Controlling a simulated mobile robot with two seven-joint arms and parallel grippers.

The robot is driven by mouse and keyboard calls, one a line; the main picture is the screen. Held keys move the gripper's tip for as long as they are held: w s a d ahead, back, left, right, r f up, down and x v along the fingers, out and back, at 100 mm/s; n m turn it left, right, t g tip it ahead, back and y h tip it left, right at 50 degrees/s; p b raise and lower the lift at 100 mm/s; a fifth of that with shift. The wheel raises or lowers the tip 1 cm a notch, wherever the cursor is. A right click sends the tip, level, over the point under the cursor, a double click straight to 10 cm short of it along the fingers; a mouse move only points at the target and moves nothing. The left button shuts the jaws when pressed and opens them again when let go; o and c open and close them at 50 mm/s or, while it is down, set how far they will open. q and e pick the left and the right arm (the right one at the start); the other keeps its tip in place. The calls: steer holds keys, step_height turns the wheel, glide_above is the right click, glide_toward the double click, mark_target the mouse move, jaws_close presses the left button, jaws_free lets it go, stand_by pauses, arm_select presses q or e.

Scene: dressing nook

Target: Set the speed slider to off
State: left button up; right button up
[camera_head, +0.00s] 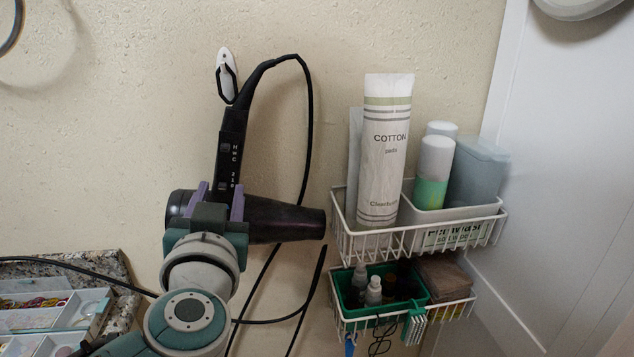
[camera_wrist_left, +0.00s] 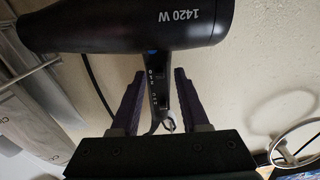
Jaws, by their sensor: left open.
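A black hair dryer (camera_head: 262,217) hangs handle-up by its loop from a white wall hook (camera_head: 225,70). Its barrel points right. In the wrist view the dryer (camera_wrist_left: 110,30) shows barrel at top, handle below. The handle carries two small switches with letter and number markings. The speed slider (camera_head: 221,184) is the one by the numbers, close to the barrel; its exact setting is too small to read. My left gripper (camera_head: 219,198) is open and empty in front of the dryer. In the wrist view its purple fingers flank the handle; contact cannot be told. My right gripper is not in view.
A white wire rack (camera_head: 415,240) right of the nozzle holds a cotton pads pack (camera_head: 385,150) and bottles. A lower basket (camera_head: 450,312) holds a green bin (camera_head: 355,300). The black cord hangs beside the dryer. An organiser box (camera_head: 45,310) sits lower left.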

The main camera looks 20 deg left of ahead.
arm_select(q)
steer(key=p+v, duration=0.1)
steer(key=v, duration=0.9)
steer(key=shift+p, duration=0.3)
